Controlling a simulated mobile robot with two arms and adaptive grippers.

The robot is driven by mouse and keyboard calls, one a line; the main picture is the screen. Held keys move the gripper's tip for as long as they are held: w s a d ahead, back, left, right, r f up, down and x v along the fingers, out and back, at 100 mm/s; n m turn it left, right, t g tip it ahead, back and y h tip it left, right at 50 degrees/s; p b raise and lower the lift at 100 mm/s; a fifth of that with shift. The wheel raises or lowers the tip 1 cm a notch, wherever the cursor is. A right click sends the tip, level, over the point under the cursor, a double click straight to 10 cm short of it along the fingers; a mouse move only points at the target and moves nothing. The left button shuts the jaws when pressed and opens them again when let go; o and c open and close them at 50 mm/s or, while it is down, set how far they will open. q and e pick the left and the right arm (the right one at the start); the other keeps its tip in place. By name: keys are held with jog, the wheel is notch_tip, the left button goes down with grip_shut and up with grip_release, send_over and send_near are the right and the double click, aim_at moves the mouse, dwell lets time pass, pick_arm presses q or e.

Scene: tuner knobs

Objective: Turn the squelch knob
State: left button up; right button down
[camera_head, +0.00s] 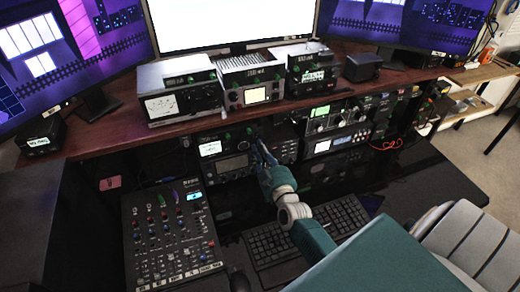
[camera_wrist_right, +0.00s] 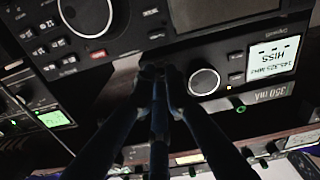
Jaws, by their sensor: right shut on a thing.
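The radio has a lit screen (camera_head: 210,148) in the head view, under the wooden shelf. In the right wrist view it appears upside down, with its screen (camera_wrist_right: 272,58) reading "HISS" and 145.325 MHz. A large silver-rimmed knob (camera_wrist_right: 203,82) sits beside that screen. My right gripper (camera_head: 261,150) reaches the right part of the radio's front. In the wrist view its fingertips (camera_wrist_right: 160,72) are close together at the panel edge, beside the silver knob. They are shut on a small control, taken as the squelch knob, which they hide. My left gripper is not in view.
More radio units (camera_head: 335,117) stand right of my gripper, and others (camera_head: 180,92) line the shelf above (camera_head: 90,128). A mixer (camera_head: 172,235) and a keyboard (camera_head: 285,240) lie on the desk below. A chair (camera_head: 470,240) stands at lower right. Dark desk surface right of the keyboard is clear.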

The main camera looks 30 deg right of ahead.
jog(key=m, duration=0.4)
jog(key=shift+f, duration=0.15)
jog(key=c, duration=2.1)
grip_release()
jog(key=v, duration=1.2)
jog(key=shift+s, duration=0.1)
